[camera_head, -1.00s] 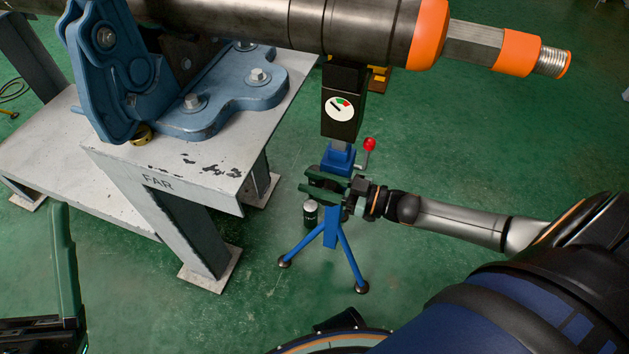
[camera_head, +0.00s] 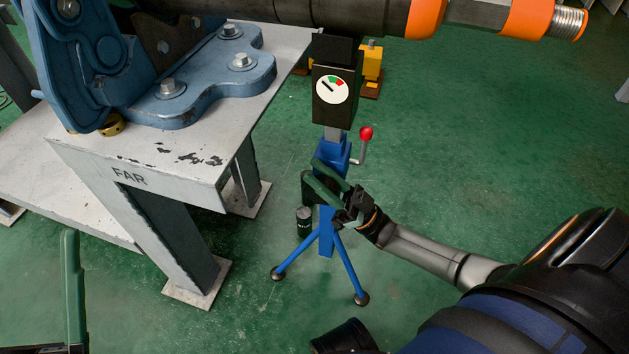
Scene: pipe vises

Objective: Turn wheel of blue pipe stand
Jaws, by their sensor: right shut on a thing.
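The blue pipe stand (camera_head: 327,232) stands on splayed legs on the floor, with a black gauge box (camera_head: 334,98) on top. The gauge has a white dial with green and red marks. A crank with a red knob (camera_head: 366,133) sticks out on its right side. My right gripper (camera_head: 318,184) reaches in from the right at the stand's upper post. Its green fingers slant up to the left and are shut on the stand's wheel, which is mostly hidden. One green finger of my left gripper (camera_head: 75,290) shows at the lower left, away from the stand; its opening cannot be judged.
A grey steel pipe (camera_head: 370,18) with orange bands runs above the stand. A white table (camera_head: 185,150) marked FAR carries a blue vise (camera_head: 215,85) at the left. A dark can (camera_head: 304,221) stands by the stand. Green floor at right is free.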

